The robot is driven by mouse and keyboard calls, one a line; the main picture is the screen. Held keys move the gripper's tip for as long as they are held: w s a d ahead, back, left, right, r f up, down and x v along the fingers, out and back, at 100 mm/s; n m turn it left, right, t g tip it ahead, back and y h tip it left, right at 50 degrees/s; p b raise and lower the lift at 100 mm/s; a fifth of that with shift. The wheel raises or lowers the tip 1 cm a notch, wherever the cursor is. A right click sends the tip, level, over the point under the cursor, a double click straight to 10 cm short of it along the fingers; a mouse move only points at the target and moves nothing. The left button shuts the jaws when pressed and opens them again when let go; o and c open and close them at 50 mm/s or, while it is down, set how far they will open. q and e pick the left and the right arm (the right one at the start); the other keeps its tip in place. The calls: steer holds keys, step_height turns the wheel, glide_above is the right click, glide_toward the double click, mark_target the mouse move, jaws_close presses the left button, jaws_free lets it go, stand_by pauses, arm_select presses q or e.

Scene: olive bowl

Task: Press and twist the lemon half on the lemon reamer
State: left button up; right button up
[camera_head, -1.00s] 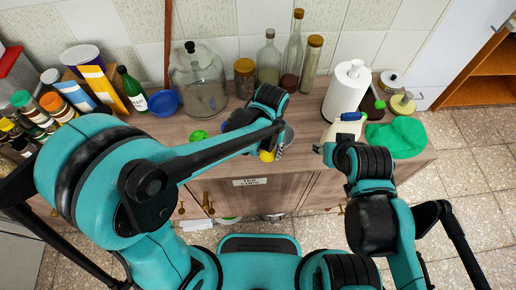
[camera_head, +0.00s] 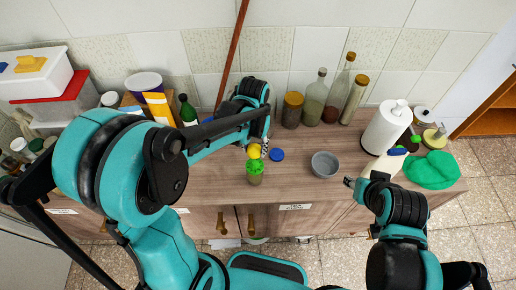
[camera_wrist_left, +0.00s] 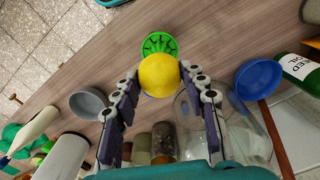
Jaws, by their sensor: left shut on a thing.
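The yellow lemon half (camera_wrist_left: 159,75) is between the fingertips of my left gripper (camera_wrist_left: 160,82), which is shut on it. In the head view the lemon half (camera_head: 254,151) shows just behind the green lemon reamer (camera_head: 259,168), below my left gripper (camera_head: 262,140). The reamer sits on top of a small jar (camera_head: 255,180) near the counter's front. In the wrist view the reamer (camera_wrist_left: 160,44) is just beyond the lemon half; whether they touch cannot be told. My right gripper (camera_head: 350,183) is near the front edge at the right, its fingers too small to read.
Glass bottles (camera_head: 314,98) and a paper roll (camera_head: 386,127) stand behind. The wrist view shows a blue bowl (camera_wrist_left: 258,78) and a glass dome (camera_wrist_left: 245,140).

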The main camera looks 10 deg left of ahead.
mark_target(255, 163)
arm_select(q)
steer(key=shift+f, duration=0.1)
steer(key=shift+f+b, duration=0.2)
steer(key=shift+b, duration=0.1)
steer(key=shift+f+b, duration=2.2)
steer(key=shift+f, duration=0.45)
steer(key=shift+f+b, duration=0.6)
steer(key=shift+b, duration=0.05)
steer(key=shift+n, duration=0.8)
